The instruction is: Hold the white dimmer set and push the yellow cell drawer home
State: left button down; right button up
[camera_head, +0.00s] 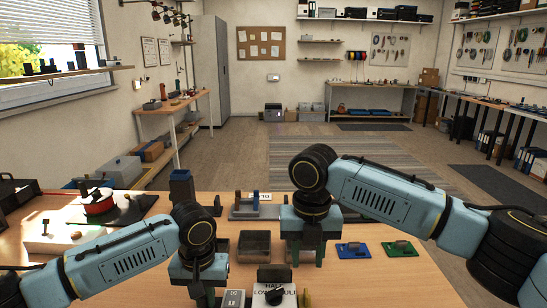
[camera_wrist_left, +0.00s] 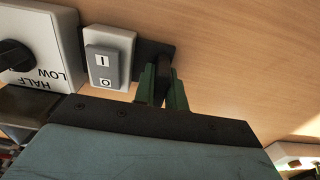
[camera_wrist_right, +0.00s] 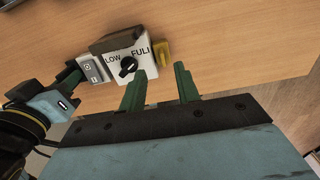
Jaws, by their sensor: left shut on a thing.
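The white dimmer set (camera_head: 289,297) stands at the table's near edge, with a black knob and LOW, HALF and FULL lettering. It also shows in both wrist views (camera_wrist_left: 42,22) (camera_wrist_right: 143,60). A rocker switch (camera_wrist_left: 103,68) sits beside it. My left gripper (camera_wrist_left: 162,78) is shut on a dark tab (camera_wrist_left: 160,52) beside the switch. The yellow cell drawer (camera_wrist_right: 163,53) sticks out from the dimmer's side in the right wrist view.
A dark block (camera_wrist_right: 117,40) stands against the dimmer. A grey open-topped box (camera_head: 254,246) stands behind it. Blue (camera_head: 353,250) and green (camera_head: 399,248) boards lie to the right. A red reel (camera_head: 98,203) is at the left. The table's right front is clear.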

jog(key=shift+r, duration=2.3)
pick_arm(q)
jog(key=c, duration=1.4)
grip_release()
jog(key=shift+o, duration=0.2)
